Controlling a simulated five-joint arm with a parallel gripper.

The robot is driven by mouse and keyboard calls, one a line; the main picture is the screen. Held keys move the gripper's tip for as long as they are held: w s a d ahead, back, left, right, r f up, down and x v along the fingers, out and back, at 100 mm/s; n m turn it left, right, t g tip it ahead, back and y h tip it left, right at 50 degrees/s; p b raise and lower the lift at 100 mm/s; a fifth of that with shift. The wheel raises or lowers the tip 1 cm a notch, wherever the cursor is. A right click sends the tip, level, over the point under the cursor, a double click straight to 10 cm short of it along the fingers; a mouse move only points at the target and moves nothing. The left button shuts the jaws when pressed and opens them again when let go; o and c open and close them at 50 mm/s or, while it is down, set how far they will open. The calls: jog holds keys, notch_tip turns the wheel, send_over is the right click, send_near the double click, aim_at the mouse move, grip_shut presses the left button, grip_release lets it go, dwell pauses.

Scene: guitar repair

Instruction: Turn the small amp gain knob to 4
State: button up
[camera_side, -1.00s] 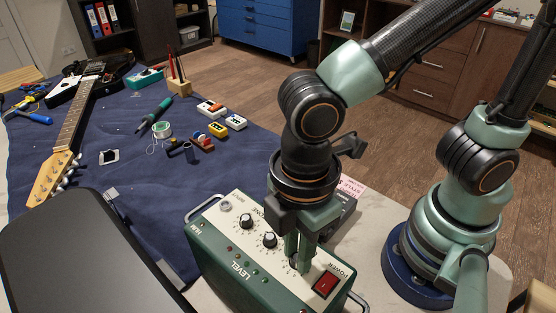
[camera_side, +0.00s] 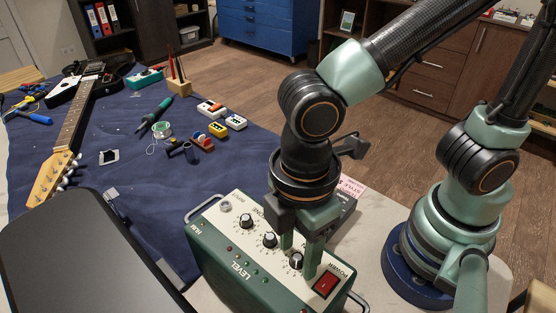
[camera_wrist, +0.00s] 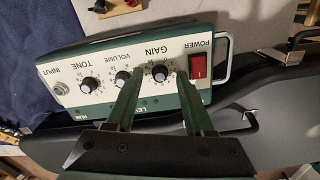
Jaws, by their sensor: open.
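The small amp (camera_side: 238,262) is a green box with a cream panel. Its gain knob (camera_wrist: 160,73), dark with a pale mark, sits between the volume knob and the red power switch. It also shows in the side view (camera_side: 296,261). The scale figures are too small to read, so I cannot tell its setting. My gripper (camera_side: 298,262) is open, its green fingers on either side of the gain knob with gaps showing. In the wrist view, my gripper (camera_wrist: 158,85) has its left finger close to the volume knob (camera_wrist: 122,78).
The tone knob (camera_wrist: 90,85) and input jack (camera_wrist: 61,87) lie farther along the panel. The red power switch (camera_side: 326,284) is close to the right finger. A dark case (camera_side: 85,255) stands beside the amp. A guitar (camera_side: 75,125) and small tools lie on the blue mat.

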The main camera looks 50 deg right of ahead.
aim_at(297, 257)
notch_tip(297, 257, up, 12)
dwell(0.5)
jog(key=w+d+m+t, duration=0.2)
jog(key=w+d+m, duration=0.2)
jog(key=d, duration=0.3)
jog(key=w+d+f+m+t, duration=0.1)
jog(key=w+d+m, duration=0.3)
jog(key=d+m, duration=0.2)
jog(key=w+d+f+m+t, duration=0.1)
jog(key=w+d+m+t, duration=0.1)
jog(key=w+d+m, duration=0.3)
jog(key=d, duration=0.4)
jog(key=shift+d+f+t, duration=0.2)
jog(key=shift+d+t, duration=0.1)
jog(key=shift+d, duration=0.05)
